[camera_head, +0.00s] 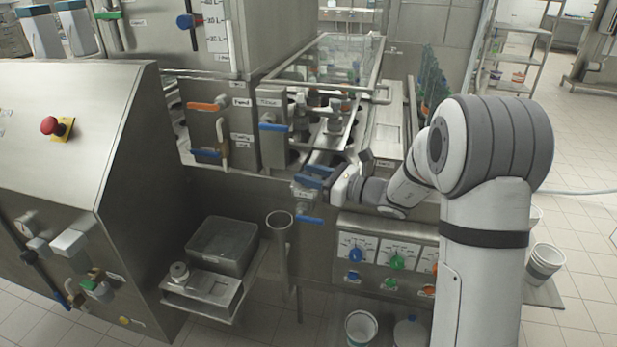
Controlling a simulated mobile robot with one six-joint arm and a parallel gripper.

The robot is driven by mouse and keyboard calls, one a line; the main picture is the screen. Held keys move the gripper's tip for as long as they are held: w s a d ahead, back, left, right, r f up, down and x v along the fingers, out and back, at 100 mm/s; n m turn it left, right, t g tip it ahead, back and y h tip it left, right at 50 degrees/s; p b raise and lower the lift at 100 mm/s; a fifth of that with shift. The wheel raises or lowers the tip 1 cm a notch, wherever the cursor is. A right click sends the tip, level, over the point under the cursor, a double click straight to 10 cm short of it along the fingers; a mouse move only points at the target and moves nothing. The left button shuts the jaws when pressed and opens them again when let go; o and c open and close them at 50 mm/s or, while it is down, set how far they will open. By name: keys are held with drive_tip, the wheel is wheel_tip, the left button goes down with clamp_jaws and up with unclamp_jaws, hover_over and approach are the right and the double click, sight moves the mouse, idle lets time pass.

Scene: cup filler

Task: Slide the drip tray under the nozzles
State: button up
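The nozzles (336,116) hang inside the clear-covered filler frame, above a row of dark round openings. A narrow bare metal strip (347,128) runs lengthwise beside them and may be the drip tray; I cannot tell for sure. My arm reaches in from the right, and my gripper (322,178) is at the near end of the filler, next to blue-handled parts. The gripper's fingers are small and mixed up with these parts, so I cannot tell whether they are open, shut or touching anything. The strip's near end is partly hidden around the gripper.
A blue-handled valve (305,192) sits just below my gripper. A panel of dials and coloured knobs (390,262) is below my forearm. A grey bin (224,245) stands on a low shelf at left. A control cabinet (75,130) fills the left; tiled floor lies right.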

wheel_tip(320, 180, up, 9)
drive_tip(key=shift+r, duration=0.1)
idle(0.4)
